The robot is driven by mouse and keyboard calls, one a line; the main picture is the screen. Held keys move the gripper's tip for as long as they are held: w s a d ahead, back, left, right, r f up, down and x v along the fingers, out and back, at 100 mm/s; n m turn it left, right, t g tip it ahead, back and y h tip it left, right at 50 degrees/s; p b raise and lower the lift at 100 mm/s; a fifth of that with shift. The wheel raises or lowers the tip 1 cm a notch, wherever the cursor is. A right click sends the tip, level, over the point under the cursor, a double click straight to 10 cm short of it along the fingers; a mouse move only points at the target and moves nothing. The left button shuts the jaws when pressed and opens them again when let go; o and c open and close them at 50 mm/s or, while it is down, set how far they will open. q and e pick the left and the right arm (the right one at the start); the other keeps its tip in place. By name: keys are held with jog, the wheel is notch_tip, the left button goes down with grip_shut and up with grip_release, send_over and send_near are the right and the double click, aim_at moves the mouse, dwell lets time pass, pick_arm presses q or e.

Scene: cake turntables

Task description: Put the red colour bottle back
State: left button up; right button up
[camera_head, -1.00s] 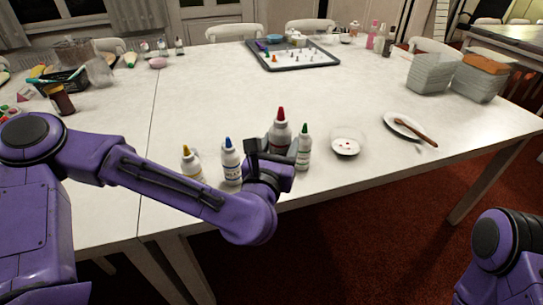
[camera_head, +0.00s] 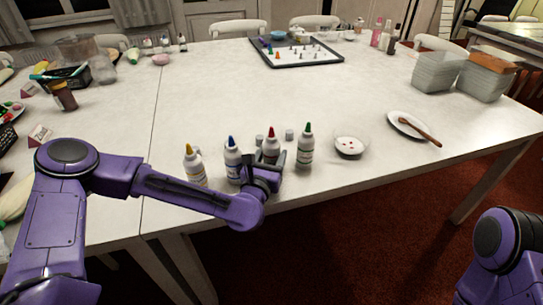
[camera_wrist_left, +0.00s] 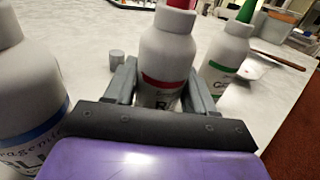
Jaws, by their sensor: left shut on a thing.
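The red colour bottle (camera_head: 270,147) is a white bottle with a red tip. It stands in the row between the blue-tipped bottle (camera_head: 233,160) and the green-tipped bottle (camera_head: 306,147). My left gripper (camera_head: 273,162) is around its lower body, shut on it. In the left wrist view the red bottle (camera_wrist_left: 166,50) is upright between the two fingers (camera_wrist_left: 160,88), with a red band on its label. Whether its base touches the table is hidden by the gripper. My right gripper is out of view; only part of that arm shows at the lower right.
A yellow-tipped bottle (camera_head: 194,165) stands left of the blue one. Small grey caps (camera_head: 289,134) lie behind the row. A small dish with red drops (camera_head: 349,146) and a plate with a brush (camera_head: 407,125) are to the right. The table's middle is clear.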

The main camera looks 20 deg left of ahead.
aim_at(269, 162)
pick_arm(q)
jog(key=o, duration=0.3)
jog(key=shift+f, duration=0.2)
jog(key=o, duration=0.4)
jog(key=shift+r, duration=0.1)
jog(key=shift+r+p, duration=0.3)
jog(key=shift+p, duration=0.05)
jog(key=s, duration=0.2)
jog(key=s+b, duration=0.1)
jog(key=s, duration=0.4)
jog(key=shift+s+f+b, duration=0.3)
jog(key=shift+s+b, duration=0.05)
jog(key=s, duration=0.2)
jog(key=s+p, duration=0.1)
jog(key=shift+s+r, duration=0.1)
jog(key=shift+r, duration=0.15)
jog(key=shift+s+f, duration=0.15)
jog(key=shift+s, duration=0.4)
